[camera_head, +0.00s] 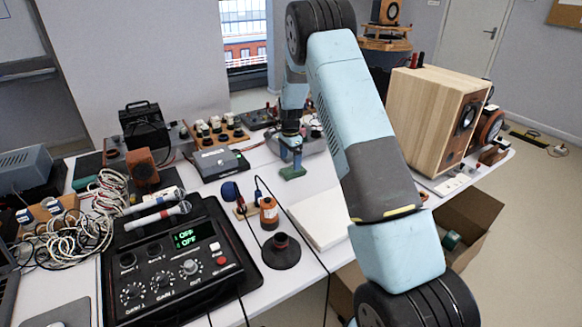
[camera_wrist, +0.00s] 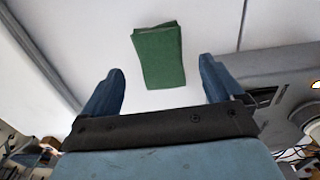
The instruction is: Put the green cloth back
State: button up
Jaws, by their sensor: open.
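The green cloth (camera_wrist: 158,56) is a small folded rectangle lying flat on the white table top in the wrist view. It also shows in the head view (camera_head: 292,173), just under my gripper near the middle of the table. My gripper (camera_wrist: 163,85) is open, with one blue finger on each side of the gap and the cloth just beyond and between the fingertips. In the head view my gripper (camera_head: 291,158) points down above the cloth. Whether the fingers touch the table cannot be told.
A grey device (camera_head: 310,138) stands close behind my gripper. A large wooden speaker (camera_head: 428,115) stands at right. Cables run across the table.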

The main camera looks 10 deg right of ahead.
aim_at(291, 170)
jog(key=s+r+n, duration=0.1)
jog(key=s+r, duration=0.2)
jog(key=r, duration=0.4)
jog(key=s+r+n+t, duration=0.1)
jog(key=s+r, duration=0.2)
jog(key=r, duration=0.5)
jog(key=s+r+n, duration=0.1)
jog(key=s+r, duration=0.2)
jog(key=r, duration=0.4)
jog(key=s+d+r+n+t, duration=0.15)
jog(key=s+r+n, duration=0.25)
jog(key=s+r, duration=0.7)
jog(key=s+r+n+t, duration=0.2)
jog(key=s+n, duration=0.5)
jog(key=s, duration=2.1)
jog(key=shift+s+t, duration=0.25)
jog(key=shift+t, duration=0.3)
